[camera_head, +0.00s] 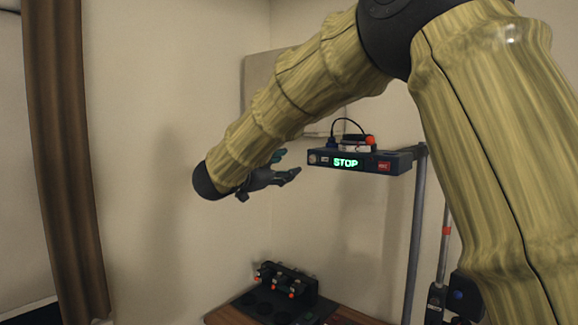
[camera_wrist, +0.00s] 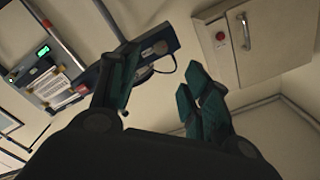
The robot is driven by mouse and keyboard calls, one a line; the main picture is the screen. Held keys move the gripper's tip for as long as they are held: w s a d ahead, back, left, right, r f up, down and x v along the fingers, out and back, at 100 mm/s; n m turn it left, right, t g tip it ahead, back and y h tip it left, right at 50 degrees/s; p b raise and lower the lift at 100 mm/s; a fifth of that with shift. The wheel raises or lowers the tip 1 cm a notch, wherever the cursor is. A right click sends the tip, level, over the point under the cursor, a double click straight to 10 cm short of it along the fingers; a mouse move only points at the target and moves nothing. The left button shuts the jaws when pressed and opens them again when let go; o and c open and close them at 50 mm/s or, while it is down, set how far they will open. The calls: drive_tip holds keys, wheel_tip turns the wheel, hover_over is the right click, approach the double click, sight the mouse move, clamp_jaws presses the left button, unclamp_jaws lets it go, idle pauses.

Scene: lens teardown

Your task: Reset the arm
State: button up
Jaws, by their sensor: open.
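My arm, in a yellow-green streaked sleeve, bends across the upper right of the head view. My gripper (camera_head: 291,165) is at its end, near the middle of the view, in the air left of a shelf unit with a green STOP display. In the wrist view my gripper (camera_wrist: 162,88) shows its dark teal fingers spread apart, with nothing between them. It is open and empty. My forearm hides part of the wall behind it.
Below, a dark rack with several knobs (camera_head: 285,283) sits on a wooden table (camera_head: 345,316). A brown curtain (camera_head: 66,150) hangs at left. The wrist view shows a wall cabinet (camera_wrist: 262,42).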

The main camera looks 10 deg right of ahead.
drive_tip(key=shift+f, duration=0.1)
wheel_tip(320, 180, down, 27)
drive_tip(key=w+d+n+t+y+b, duration=0.2)
drive_tip(key=w+n+y+b, duration=0.15)
drive_tip(key=n, duration=0.25)
drive_tip(key=s+d+f+n+g+y+b, duration=0.1)
drive_tip(key=s+f+n+y+b, duration=0.25)
drive_tip(key=f, duration=1.25)
drive_tip(key=s+d+f+n+y, duration=0.15)
drive_tip(key=s+f+n, duration=0.4)
drive_tip(key=f, duration=1.05)
drive_tip(key=s+f+n+g+y+b, duration=0.2)
drive_tip(key=s+f+g+y+b, duration=0.3)
drive_tip(key=s+f, duration=1.9)
drive_tip(key=s+f+n+g, duration=0.1)
drive_tip(key=s+f+g, duration=0.2)
drive_tip(key=s, duration=1)
drive_tip(key=s+f+g+b, duration=0.1)
drive_tip(key=s+f+g, duration=0.3)
drive_tip(key=s, duration=0.9)
wheel_tip(320, 180, down, 2)
drive_tip(key=shift+s+d+f+n+y, duration=0.2)
drive_tip(key=shift+s+d+n+y, duration=0.1)
drive_tip(key=shift+d+n+y, duration=0.1)
